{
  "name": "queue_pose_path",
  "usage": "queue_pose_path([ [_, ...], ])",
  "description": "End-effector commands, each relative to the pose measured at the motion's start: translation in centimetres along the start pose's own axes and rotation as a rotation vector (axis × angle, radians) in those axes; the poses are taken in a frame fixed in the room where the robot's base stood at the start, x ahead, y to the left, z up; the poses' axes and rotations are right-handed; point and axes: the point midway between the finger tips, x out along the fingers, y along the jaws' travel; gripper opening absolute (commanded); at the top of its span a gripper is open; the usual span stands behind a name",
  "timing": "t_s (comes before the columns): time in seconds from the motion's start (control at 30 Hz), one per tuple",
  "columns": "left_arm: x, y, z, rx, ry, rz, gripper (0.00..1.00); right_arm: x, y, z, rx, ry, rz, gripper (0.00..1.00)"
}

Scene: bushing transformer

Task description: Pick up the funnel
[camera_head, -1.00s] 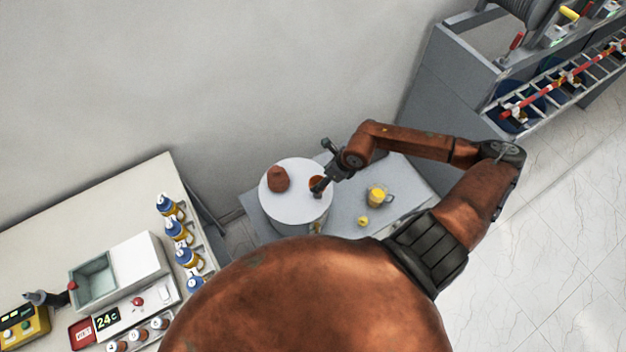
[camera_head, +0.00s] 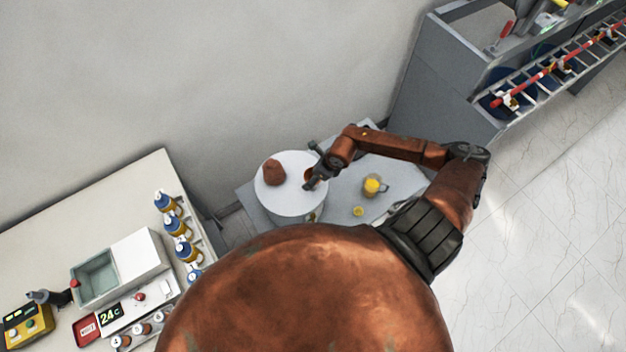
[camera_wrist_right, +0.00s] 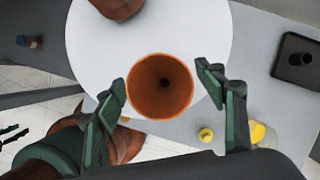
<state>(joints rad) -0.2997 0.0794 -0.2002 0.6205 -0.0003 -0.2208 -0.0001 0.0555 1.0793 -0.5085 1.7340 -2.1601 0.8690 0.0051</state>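The funnel (camera_wrist_right: 162,88) is an orange-brown cone with a dark hole in its middle, seen from above in the right wrist view. It is at the edge of the round white top (camera_wrist_right: 85,45). In the head view only a small brown part of the funnel (camera_head: 308,174) shows beside my gripper. My right gripper (camera_head: 311,184) is over that edge. In the right wrist view its two green-and-black fingers (camera_wrist_right: 162,78) are spread, one on each side of the funnel, with gaps visible. My left gripper is not in the head view.
A brown lump-like part (camera_head: 274,172) stands on the white top, left of the funnel. A yellow mug (camera_head: 374,186) and a small yellow piece (camera_head: 358,211) are on the grey table (camera_head: 345,208). A bench (camera_head: 90,205) with bottles is at left, a grey rack (camera_head: 440,80) at upper right.

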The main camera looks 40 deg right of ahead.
Motion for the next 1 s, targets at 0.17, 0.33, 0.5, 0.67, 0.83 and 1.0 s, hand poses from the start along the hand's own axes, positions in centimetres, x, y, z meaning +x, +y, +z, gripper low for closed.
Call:
queue_pose_path([
  [0.17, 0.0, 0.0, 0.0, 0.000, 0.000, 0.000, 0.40, 0.0, 0.0, 0.0, 0.000, 0.000, 0.000, 0.50],
  [0.33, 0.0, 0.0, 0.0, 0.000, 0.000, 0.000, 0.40, 0.0, 0.0, 0.0, 0.000, 0.000, 0.000, 0.39],
  [0.5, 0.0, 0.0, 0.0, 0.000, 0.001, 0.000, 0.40, 0.0, 0.0, 0.0, 0.000, 0.000, 0.000, 0.27],
  [0.67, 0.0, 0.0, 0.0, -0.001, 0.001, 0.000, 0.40, -0.1, 0.0, 0.0, 0.000, 0.000, 0.000, 0.25],
  [0.83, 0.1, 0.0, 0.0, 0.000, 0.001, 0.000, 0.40, -0.2, 0.0, 0.1, 0.000, -0.001, 0.000, 0.25],
  [1.0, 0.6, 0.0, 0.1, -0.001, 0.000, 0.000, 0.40, -1.3, -0.1, 0.5, -0.003, 0.000, -0.001, 0.25],
])
